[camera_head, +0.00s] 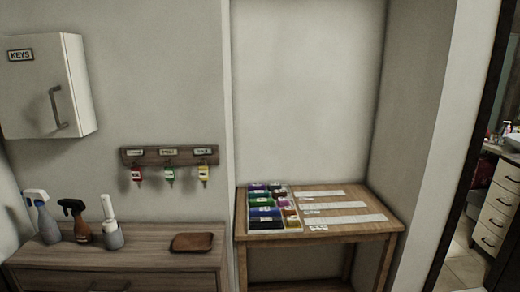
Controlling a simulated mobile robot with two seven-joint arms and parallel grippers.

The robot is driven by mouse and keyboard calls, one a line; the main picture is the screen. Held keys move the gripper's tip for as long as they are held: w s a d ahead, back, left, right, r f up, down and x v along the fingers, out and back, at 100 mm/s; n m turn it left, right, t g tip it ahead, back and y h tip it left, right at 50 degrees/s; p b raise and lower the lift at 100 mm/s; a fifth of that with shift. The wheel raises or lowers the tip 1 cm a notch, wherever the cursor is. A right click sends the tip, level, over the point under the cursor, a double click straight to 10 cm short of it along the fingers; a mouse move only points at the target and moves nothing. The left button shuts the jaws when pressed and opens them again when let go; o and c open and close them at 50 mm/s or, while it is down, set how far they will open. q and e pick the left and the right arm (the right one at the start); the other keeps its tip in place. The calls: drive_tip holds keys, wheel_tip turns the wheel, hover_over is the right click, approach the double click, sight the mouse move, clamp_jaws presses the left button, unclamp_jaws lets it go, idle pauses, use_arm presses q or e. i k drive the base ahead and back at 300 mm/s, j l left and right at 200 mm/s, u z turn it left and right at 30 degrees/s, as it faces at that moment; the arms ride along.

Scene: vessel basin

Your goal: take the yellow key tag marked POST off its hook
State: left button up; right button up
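The yellow key tag (203,172) hangs from the right hook of a wooden key rack (168,155) on the wall. Its marking is too small to read here. A green tag (169,174) hangs in the middle and a red tag (136,174) on the left. Each hangs below a small white label whose print I cannot read clearly. Neither of my grippers shows in the head view.
Below the rack is a wooden cabinet (120,257) with spray bottles (77,222), a brush in a holder (112,228) and a brown tray (192,242). A white KEYS box (42,95) is shut. Right, a table (360,228) bears a sorted tray (280,231) and pale strips.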

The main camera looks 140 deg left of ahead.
sight(203, 171)
drive_tip(key=u, duration=5.1)
drive_tip(key=i+j, duration=0.15)
drive_tip(key=i, duration=0.25)
drive_tip(key=i+j, duration=0.1)
drive_tip(key=i, duration=0.3)
